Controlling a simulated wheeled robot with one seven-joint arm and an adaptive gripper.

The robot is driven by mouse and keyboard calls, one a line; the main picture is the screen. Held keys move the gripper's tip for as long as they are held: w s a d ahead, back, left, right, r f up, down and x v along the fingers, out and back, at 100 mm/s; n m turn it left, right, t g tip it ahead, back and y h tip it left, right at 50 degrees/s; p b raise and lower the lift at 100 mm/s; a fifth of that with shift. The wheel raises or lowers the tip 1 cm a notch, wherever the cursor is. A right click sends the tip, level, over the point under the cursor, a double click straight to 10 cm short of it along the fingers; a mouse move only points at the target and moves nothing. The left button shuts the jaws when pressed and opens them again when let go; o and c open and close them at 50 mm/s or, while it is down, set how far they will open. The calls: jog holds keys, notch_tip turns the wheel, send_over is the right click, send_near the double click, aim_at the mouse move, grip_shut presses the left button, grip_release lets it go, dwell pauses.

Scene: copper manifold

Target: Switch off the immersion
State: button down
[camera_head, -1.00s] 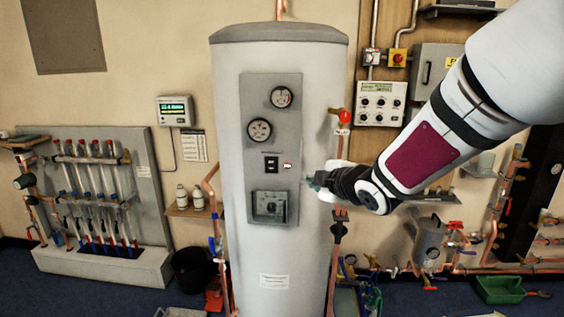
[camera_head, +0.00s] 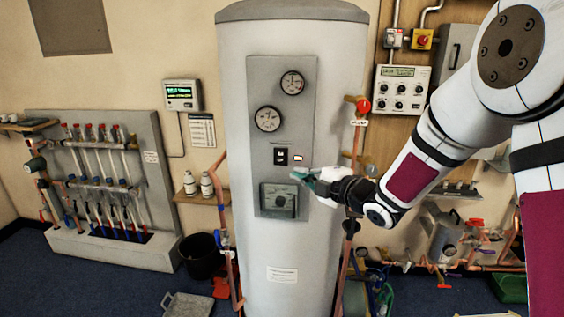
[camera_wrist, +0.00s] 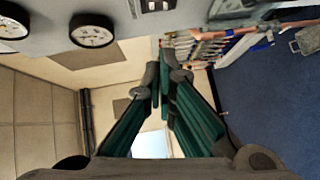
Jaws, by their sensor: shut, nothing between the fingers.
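The immersion switch (camera_head: 281,156) is a small black rocker on the grey panel (camera_head: 308,115) of the tall white cylinder (camera_head: 235,120). It has a pale mark in its middle, but its on or off position is too small to tell. A small label or lamp (camera_head: 299,158) sits just to its right. My gripper (camera_head: 305,174) is shut and empty, with green-padded fingers, just right of and slightly below the switch. Touch with the panel cannot be told. In the wrist view my fingertips (camera_wrist: 164,75) are close together, and a dark fitting (camera_wrist: 155,5) shows at the top edge.
Two round gauges (camera_head: 267,119) are above the switch, and a thermostat box (camera_head: 279,201) is below it. A copper pipe with a red valve (camera_head: 363,105) runs right of the cylinder, near my arm. A pipe manifold board (camera_head: 100,180) stands at the left.

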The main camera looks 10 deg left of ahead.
aim_at(281, 162)
jog(key=x, duration=0.3)
jog(key=d+x, duration=0.1)
jog(key=x, duration=0.3)
jog(key=w+p+x, duration=0.1)
jog(key=x, duration=0.3)
jog(key=shift+w+f, duration=0.2)
jog(key=shift+w, duration=0.1)
jog(key=shift+w+f, duration=0.1)
jog(key=shift+w, duration=0.65)
